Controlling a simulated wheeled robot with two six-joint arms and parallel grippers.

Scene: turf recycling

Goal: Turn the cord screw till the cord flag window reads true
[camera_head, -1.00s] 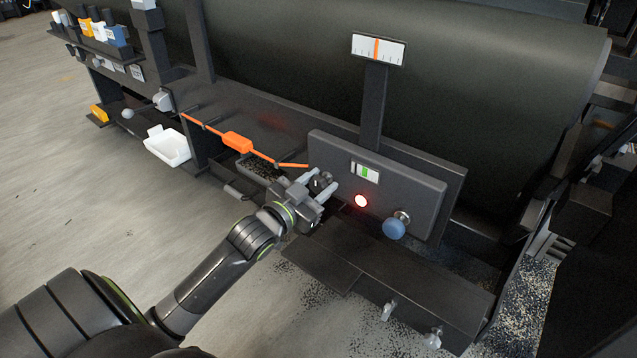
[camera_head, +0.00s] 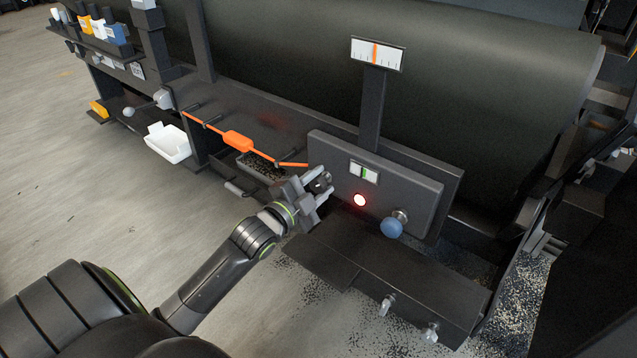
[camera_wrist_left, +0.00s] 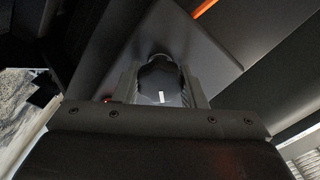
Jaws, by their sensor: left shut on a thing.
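The cord screw (camera_wrist_left: 160,80) is a dark knob with a small white mark on the left part of the dark panel (camera_head: 415,190). My left gripper (camera_head: 322,185) is shut on the cord screw, with a finger on each side of it in the left wrist view. The cord flag window (camera_head: 364,172) is a small white window on the panel, with a thin green strip and a dark line in it. The orange cord (camera_head: 288,164) runs to the panel's left edge with an orange block (camera_head: 237,140) on it. My right gripper is not in view.
A lit red button (camera_head: 360,200) and a blue knob (camera_head: 392,227) are right of my gripper. A white scale with an orange mark (camera_head: 377,53) stands above on a post. A white bin (camera_head: 168,143) is at the left. A dark ledge (camera_head: 390,265) lies below the panel.

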